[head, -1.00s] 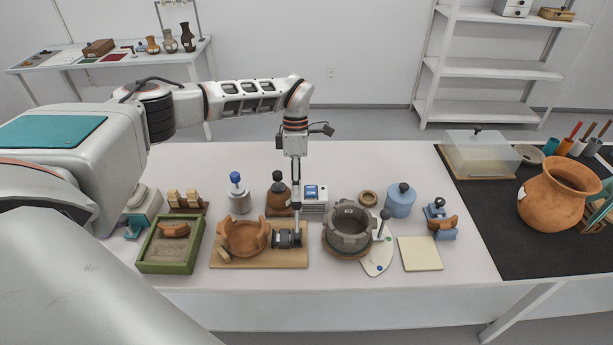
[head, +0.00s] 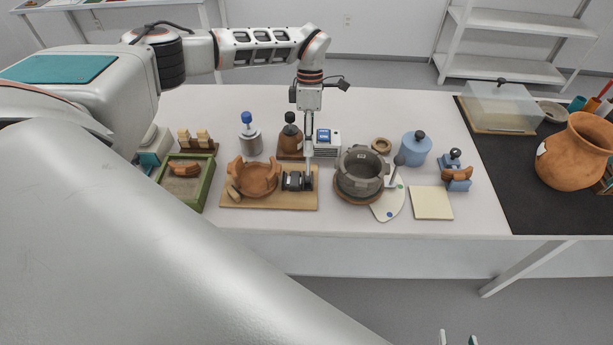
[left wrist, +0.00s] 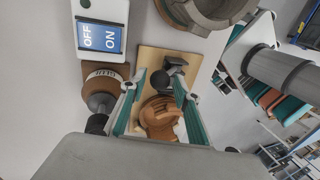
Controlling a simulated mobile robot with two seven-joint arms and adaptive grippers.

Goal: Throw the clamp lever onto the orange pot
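The orange pot (head: 257,180), an open piece with a jagged rim, sits on a wooden board (head: 270,203); it also shows in the left wrist view (left wrist: 160,120). The dark clamp (head: 292,181) stands at its right side on the board. In the left wrist view the clamp lever (left wrist: 160,80) seems to be the black part with a round knob. My left gripper (head: 309,183) points straight down at the clamp's right end. Its teal-padded fingers (left wrist: 160,90) are apart, with the clamp and pot seen between them; contact is unclear. My right gripper's fingertips (head: 456,340) show apart at the bottom edge.
A grey ring-shaped vessel (head: 360,170) stands right of the board, and a green sand tray (head: 188,190) left. A brown bottle (head: 290,138) and a switch box (head: 326,142) are close behind my left gripper. A large terracotta pot (head: 575,155) stands far right.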

